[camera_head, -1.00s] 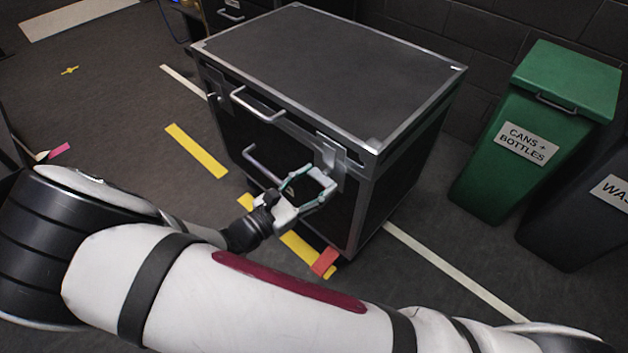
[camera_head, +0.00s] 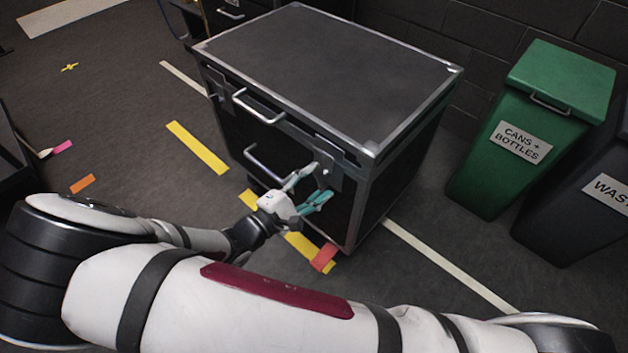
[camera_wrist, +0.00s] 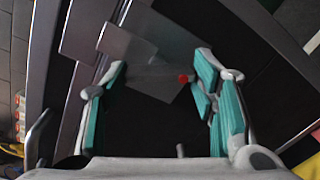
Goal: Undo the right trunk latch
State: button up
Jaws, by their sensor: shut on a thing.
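The black trunk (camera_head: 330,62) with metal edges stands with its lid shut. Its right latch (camera_head: 329,158) is a grey metal plate on the front near the right corner. In the wrist view the latch (camera_wrist: 126,46) shows as overlapping grey plates, with a small red dot to their right. My gripper (camera_head: 321,181) is at the latch, one teal-padded finger above and one below. The left latch (camera_head: 217,88) is at the front left.
A lid handle (camera_head: 258,108) and a lower front handle (camera_head: 262,172) stick out left of my gripper. A green bin (camera_head: 530,125) and a dark bin (camera_head: 572,220) stand at right. A red-orange marker (camera_head: 324,257) lies below the trunk's corner. Floor to the left is mostly open.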

jog(key=m, duration=0.5)
jog(key=shift+p, duration=0.35)
jog(key=shift+f+m, duration=0.1)
jog(key=shift+m, duration=0.3)
jog(key=o, duration=1.2)
